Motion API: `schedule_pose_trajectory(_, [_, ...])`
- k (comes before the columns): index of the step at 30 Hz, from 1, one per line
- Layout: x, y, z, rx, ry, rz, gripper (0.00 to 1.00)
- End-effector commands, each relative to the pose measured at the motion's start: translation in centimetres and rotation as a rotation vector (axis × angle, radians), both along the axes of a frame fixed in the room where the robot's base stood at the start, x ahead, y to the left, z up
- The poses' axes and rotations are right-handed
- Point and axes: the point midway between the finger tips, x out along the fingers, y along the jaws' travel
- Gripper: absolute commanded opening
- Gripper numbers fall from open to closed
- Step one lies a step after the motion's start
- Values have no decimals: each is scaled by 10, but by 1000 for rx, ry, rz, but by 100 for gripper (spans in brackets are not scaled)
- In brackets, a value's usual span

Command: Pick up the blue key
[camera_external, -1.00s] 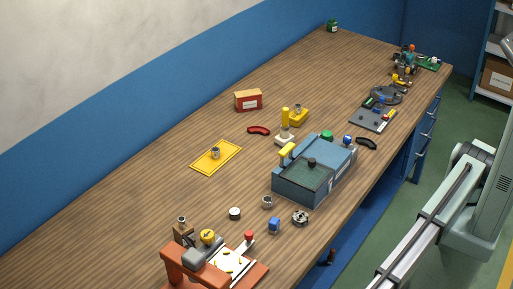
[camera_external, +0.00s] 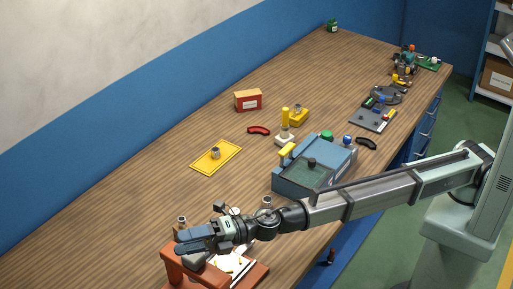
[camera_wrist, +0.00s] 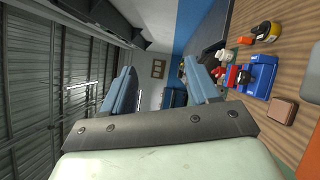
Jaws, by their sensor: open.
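I cannot make out for certain which thing is the blue key. A small blue piece (camera_external: 347,140) shows at the back right of the blue-grey machine (camera_external: 300,181), and small blue parts sit on a grey board further back. My gripper (camera_external: 187,240) is open and empty over the red-orange press at the front of the bench, pointing left. In the wrist view, my two blue-grey fingers (camera_wrist: 162,88) stand apart with nothing between them. A blue block-like object (camera_wrist: 259,76) shows right of the fingers there.
The red-orange press (camera_external: 178,262) stands below my gripper. A yellow plate (camera_external: 203,164) with a small metal part, a red box (camera_external: 248,100) and a grey board (camera_external: 365,121) lie further back. The left side of the wooden bench (camera_external: 120,200) is clear.

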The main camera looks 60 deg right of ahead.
Motion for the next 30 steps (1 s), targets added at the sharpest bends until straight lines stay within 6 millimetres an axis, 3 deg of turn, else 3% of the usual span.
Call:
schedule_pose_trajectory(1, [30,-23,12,14,-3,-62,60])
schedule_pose_trajectory(3, [66,-52,24,33,-2,-145,60])
schedule_pose_trajectory(5, [95,-79,35,52,6,-224,60])
schedule_pose_trajectory(9, [157,-153,51,108,77,-443,60])
schedule_pose_trajectory(12, [185,-198,48,133,169,-591,60])
schedule_pose_trajectory(15, [200,-238,32,134,297,-730,60])
schedule_pose_trajectory(19, [204,-283,-2,89,503,-890,60])
schedule_pose_trajectory(23, [189,-316,-44,-12,735,-1003,60])
schedule_pose_trajectory(26, [166,-335,-76,-125,919,-1056,60])
schedule_pose_trajectory(30, [119,-355,-112,-325,1175,-1065,60])
